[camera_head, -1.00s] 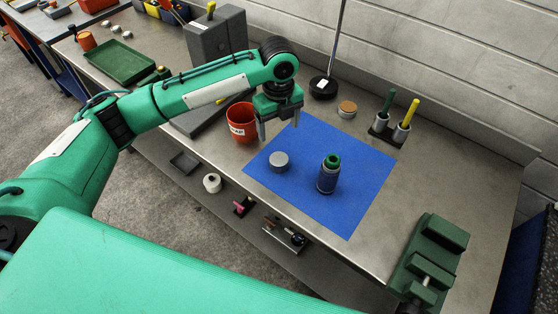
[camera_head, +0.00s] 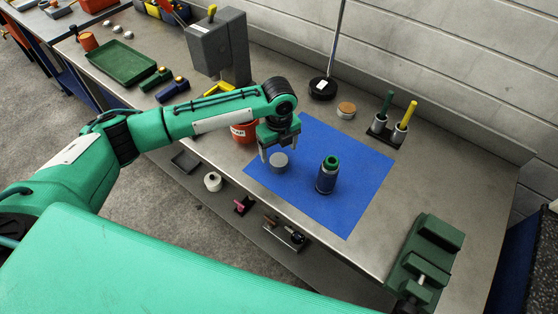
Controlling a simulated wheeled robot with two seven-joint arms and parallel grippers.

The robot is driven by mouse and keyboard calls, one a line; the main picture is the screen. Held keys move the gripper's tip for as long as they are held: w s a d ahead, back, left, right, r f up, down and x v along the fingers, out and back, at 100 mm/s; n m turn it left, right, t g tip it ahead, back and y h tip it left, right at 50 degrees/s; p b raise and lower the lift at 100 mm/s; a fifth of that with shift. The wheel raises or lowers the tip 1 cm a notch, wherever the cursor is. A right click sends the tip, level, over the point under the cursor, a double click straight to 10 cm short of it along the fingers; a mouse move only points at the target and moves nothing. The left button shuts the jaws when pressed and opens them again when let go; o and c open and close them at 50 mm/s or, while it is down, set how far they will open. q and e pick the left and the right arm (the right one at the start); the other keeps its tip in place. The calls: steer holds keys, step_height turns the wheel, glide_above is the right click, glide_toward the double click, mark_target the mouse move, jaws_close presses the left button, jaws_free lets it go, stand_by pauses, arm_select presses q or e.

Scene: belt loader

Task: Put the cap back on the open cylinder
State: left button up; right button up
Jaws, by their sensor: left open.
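The open cylinder (camera_head: 326,179) stands upright on the blue mat (camera_head: 345,215), dark blue-grey with a green ring at its top. The grey round cap (camera_head: 279,164) lies on the mat to the left of the cylinder, apart from it. My left gripper (camera_head: 280,149) is open, pointing down just above and behind the cap, with its fingers near the cap's two sides. I cannot tell whether a finger touches the cap. My right gripper is not in view.
A red cup (camera_head: 243,132) stands close behind my left gripper. A green vise (camera_head: 428,258) sits at the front right corner. A holder (camera_head: 386,131) with green and yellow tools and a round black base (camera_head: 323,88) stand at the back. The mat right of the cylinder is clear.

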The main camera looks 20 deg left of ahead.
mark_target(279, 159)
arm_select(q)
steer(key=shift+f+p, duration=0.35)
steer(key=shift+p, duration=0.1)
steer(key=f+p, duration=0.1)
steer(key=f, duration=0.2)
steer(key=shift+s+f+p, duration=0.2)
steer(key=shift+f+p, duration=0.05)
steer(key=shift+p, duration=0.1)
steer(key=shift+f, duration=0.5)
steer(key=c, duration=1.1)
steer(key=shift+o, duration=0.2)
steer(key=shift+r, duration=0.1)
